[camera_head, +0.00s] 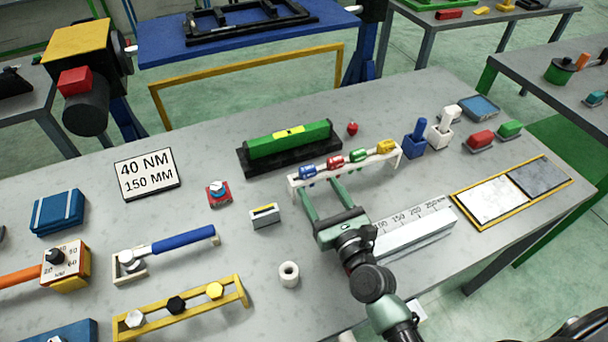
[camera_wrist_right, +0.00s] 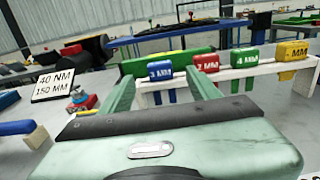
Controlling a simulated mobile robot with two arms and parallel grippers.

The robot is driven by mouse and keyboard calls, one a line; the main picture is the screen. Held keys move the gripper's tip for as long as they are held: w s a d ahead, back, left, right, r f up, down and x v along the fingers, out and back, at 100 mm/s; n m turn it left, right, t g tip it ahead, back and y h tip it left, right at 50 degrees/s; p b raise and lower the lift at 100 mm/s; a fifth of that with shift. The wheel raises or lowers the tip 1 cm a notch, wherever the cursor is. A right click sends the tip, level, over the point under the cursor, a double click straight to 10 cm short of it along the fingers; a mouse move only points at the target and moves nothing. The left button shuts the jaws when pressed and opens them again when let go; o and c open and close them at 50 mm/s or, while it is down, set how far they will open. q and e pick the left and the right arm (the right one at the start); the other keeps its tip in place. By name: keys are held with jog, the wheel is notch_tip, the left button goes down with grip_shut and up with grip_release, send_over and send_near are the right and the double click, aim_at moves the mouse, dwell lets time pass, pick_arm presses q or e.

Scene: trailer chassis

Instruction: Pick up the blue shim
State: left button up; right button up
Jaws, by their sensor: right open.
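The blue shim (camera_head: 308,171) sits at the left end of a white rack (camera_head: 350,169) on the grey bench. In the right wrist view the blue shim (camera_wrist_right: 160,70) is marked "3 MM" and shows between my fingers, beyond their tips. My right gripper (camera_head: 321,190) is open and empty, with its two green fingers pointing at the left part of the rack. I cannot tell whether a finger touches the rack. My left gripper is not in view.
Red (camera_head: 335,162), green (camera_head: 358,155) and yellow (camera_head: 386,146) shims share the rack. A green block on a black base (camera_head: 290,142) stands behind it. A grey ruler block (camera_head: 412,230) lies right of my wrist. A white ring (camera_head: 289,274) stands at the front left.

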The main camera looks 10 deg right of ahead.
aim_at(309, 174)
jog(key=shift+w+a+p, duration=0.2)
jog(key=shift+w+p, duration=0.15)
jog(key=shift+w, duration=0.6)
jog(key=shift+w+a, duration=0.15)
jog(key=shift+w, duration=0.55)
jog(key=w, duration=0.1)
jog(key=w+p, duration=0.1)
jog(key=w, duration=0.2)
jog(key=shift+w+a+f, duration=0.15)
jog(key=shift+a+f, duration=0.2)
jog(key=shift+a, duration=0.05)
jog(key=shift+c, duration=0.3)
